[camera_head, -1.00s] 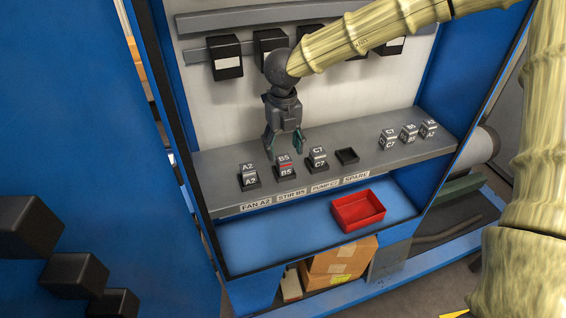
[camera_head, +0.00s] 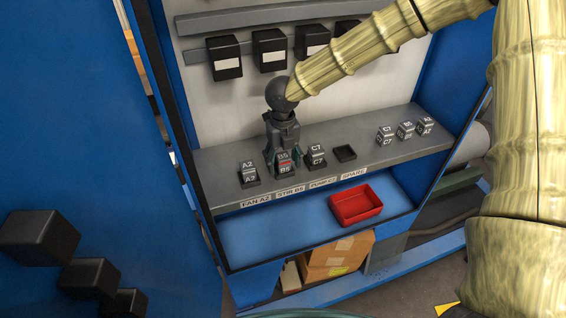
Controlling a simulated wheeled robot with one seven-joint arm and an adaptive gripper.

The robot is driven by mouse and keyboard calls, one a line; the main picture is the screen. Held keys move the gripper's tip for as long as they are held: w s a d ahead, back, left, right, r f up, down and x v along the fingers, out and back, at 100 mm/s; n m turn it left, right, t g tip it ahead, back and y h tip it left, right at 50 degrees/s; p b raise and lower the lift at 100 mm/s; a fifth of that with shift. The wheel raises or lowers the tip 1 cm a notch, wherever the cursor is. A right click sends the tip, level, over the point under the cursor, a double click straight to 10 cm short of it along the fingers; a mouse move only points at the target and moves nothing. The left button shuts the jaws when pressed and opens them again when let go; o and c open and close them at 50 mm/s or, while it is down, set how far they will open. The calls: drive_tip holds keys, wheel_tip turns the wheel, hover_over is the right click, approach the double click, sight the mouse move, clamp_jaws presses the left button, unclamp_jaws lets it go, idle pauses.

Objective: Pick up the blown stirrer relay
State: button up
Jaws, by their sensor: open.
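Relay A2 (camera_head: 249,174) stands close on the left and relay C7 (camera_head: 316,156) close on the right. An empty socket (camera_head: 344,153) is above SPARE. Several loose relays (camera_head: 406,131) stand at the shelf's right. A red tray (camera_head: 355,204) lies below on the blue ledge.

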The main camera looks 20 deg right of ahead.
drive_tip(key=c, duration=1.1)
drive_tip(key=shift+c, duration=0.2)
drive_tip(key=shift+r, duration=0.15)
